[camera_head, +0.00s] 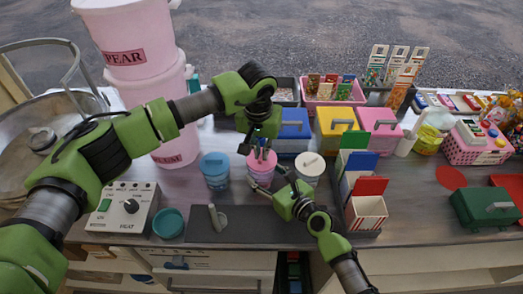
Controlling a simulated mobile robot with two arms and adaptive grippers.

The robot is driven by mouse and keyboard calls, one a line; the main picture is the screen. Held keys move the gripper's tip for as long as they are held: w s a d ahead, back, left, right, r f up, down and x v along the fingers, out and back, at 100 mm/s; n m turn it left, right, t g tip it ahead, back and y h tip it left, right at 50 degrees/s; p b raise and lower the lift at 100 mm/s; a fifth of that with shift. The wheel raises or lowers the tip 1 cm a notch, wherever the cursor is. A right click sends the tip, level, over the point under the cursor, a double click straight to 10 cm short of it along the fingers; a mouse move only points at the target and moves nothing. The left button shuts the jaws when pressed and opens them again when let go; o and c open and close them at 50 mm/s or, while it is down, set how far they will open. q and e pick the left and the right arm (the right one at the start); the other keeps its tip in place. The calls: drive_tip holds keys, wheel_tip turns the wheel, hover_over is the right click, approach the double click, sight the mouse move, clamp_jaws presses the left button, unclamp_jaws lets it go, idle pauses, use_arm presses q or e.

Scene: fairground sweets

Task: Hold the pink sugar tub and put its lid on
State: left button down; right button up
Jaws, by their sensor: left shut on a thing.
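The pink sugar tub (261,179) stands upright on the counter between a blue tub and a cream tub. My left gripper (262,151) reaches down over it from above and is shut on the pink lid (262,163). The lid is at the tub's mouth; whether it is seated or just above the rim I cannot tell. My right gripper (276,184) comes in from the lower right, with its fingers close against the tub's right side. Its fingertips are small and partly hidden, so its grip is unclear.
The blue tub (215,171) and the cream tub (310,167) stand close on either side. A dark mat (245,226) with a grey scoop (216,217) lies in front. A heat control box (124,208) and teal bowl (168,223) are left. Striped boxes (366,210) stand right.

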use_arm(q)
drive_tip(key=shift+f, duration=0.1)
idle(0.3)
drive_tip(key=c, duration=1.6)
unclamp_jaws()
drive_tip(key=shift+c, duration=0.2)
drive_tip(key=shift+r, duration=3)
clamp_jaws()
